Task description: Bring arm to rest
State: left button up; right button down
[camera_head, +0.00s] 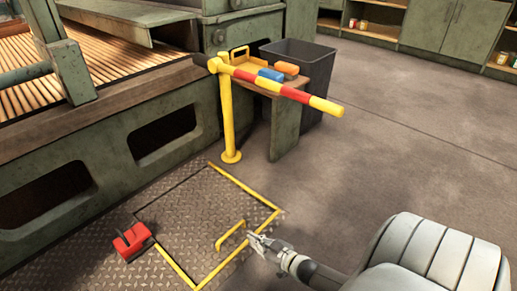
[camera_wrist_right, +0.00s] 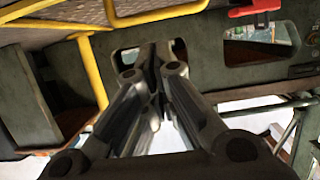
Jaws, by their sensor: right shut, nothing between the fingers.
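A barrier arm (camera_head: 285,90) with red and yellow stripes sticks out from the top of a yellow post (camera_head: 228,125), roughly level and passing in front of a small wooden-topped stand. My right gripper (camera_head: 254,239) is shut and empty, low over the floor plate, well below and in front of the barrier arm. It is close to the right end of a yellow handle (camera_head: 230,235); I cannot tell whether they touch. In the right wrist view its fingers (camera_wrist_right: 152,58) are together with nothing between them. My left gripper is out of view.
A red pedal-like box (camera_head: 132,241) sits on the tread-plate floor at left. A yellow-edged hatch plate (camera_head: 190,225) lies in front of the green machine (camera_head: 120,150). A dark bin (camera_head: 300,55) stands behind the stand (camera_head: 287,140). The floor at right is clear.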

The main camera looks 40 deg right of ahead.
jog(key=shift+s+d, duration=0.1)
jog(key=shift+s, duration=0.6)
jog(key=shift+r, duration=0.1)
